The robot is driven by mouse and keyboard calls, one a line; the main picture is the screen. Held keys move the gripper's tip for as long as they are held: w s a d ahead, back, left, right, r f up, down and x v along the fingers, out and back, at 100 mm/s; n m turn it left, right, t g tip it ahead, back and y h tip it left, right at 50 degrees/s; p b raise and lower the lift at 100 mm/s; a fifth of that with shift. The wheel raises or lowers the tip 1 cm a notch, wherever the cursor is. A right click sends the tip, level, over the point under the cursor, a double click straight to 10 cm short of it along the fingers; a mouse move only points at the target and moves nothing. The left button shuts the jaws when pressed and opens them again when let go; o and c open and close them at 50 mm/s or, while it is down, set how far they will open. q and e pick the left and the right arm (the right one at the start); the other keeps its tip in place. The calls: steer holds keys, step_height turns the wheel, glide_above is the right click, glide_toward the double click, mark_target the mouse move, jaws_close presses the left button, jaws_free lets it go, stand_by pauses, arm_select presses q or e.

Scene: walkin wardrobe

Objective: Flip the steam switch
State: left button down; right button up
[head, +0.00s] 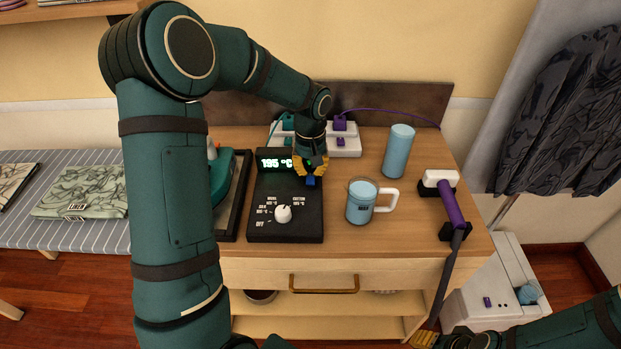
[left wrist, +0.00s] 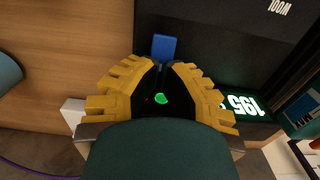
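A black control panel (head: 259,226) lies on the wooden table, with a lit display (head: 276,163) reading 195 °C and a white dial (head: 283,213). A small blue switch (head: 311,181) is at its upper right; it also shows in the left wrist view (left wrist: 164,46). My left gripper (head: 311,174) is over the panel's upper right, fingertips close to the switch; contact is unclear. In the left wrist view its yellow fingers (left wrist: 167,66) converge, shut with nothing between them. A green light (left wrist: 161,99) shows between the finger bases. My right gripper (head: 424,339) is partly in view at the bottom; its fingers are unclear.
A light-blue mug (head: 361,203) stands right of the panel, with a blue cylinder (head: 398,151) behind. A purple-handled tool (head: 451,205) lies at the right edge. A teal iron (head: 222,180) is left, partly hidden by my arm. A white power strip (head: 346,141) is behind.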

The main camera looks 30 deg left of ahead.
mark_target(310, 174)
arm_select(q)
steer(key=shift+f+b, duration=0.3)
steer(key=shift+f, duration=0.2)
steer(key=shift+r, duration=0.1)
steer(key=shift+r+p, duration=2.6)
steer(key=shift+r, duration=0.85)
